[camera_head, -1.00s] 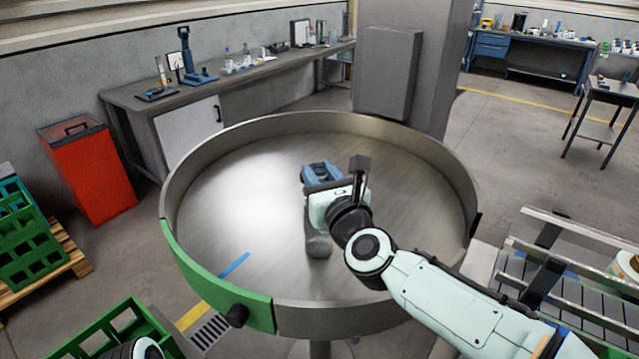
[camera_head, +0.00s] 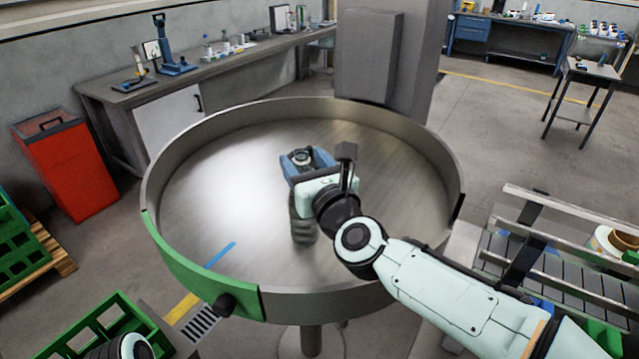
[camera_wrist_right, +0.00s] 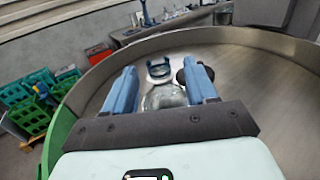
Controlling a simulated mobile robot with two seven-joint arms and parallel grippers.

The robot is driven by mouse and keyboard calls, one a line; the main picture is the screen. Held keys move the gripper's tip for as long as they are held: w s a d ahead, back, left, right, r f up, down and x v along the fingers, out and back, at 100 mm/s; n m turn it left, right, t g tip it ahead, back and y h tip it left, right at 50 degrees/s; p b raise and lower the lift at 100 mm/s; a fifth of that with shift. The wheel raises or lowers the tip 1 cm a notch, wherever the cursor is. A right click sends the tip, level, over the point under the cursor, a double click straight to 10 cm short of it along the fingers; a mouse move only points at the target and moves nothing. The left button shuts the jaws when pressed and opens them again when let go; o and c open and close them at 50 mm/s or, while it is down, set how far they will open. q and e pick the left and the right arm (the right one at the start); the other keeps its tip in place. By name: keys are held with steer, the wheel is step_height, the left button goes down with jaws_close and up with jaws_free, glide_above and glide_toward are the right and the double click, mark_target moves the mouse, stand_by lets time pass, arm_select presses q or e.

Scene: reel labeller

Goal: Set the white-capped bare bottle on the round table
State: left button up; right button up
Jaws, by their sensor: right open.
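My right gripper (camera_head: 303,157) is low over the round table (camera_head: 225,190), near its middle, with its blue fingers spread apart. A small bottle (camera_head: 301,157) stands between the fingers, seen from above as a pale ring with a dark centre in the head view. In the right wrist view the fingers (camera_wrist_right: 162,88) are apart, with a clear, rounded bottle body (camera_wrist_right: 165,98) between them. Whether the fingers touch it cannot be told. Its cap colour and any label are not clear, and the gripper hides its lower part. My left gripper is out of frame.
A raised metal rim surrounds the table, with a green section (camera_head: 190,272) at the front left. A blue strip (camera_head: 220,255) lies on the tabletop. A roller conveyor (camera_head: 570,265) stands at the right and a green crate (camera_head: 105,325) at the front left. Most of the tabletop is clear.

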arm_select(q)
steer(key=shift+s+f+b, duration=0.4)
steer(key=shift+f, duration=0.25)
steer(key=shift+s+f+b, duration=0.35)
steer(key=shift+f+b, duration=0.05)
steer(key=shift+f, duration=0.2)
arm_select(e)
steer(key=v, duration=1)
steer(key=shift+s, duration=0.4)
steer(key=shift+d, duration=0.15)
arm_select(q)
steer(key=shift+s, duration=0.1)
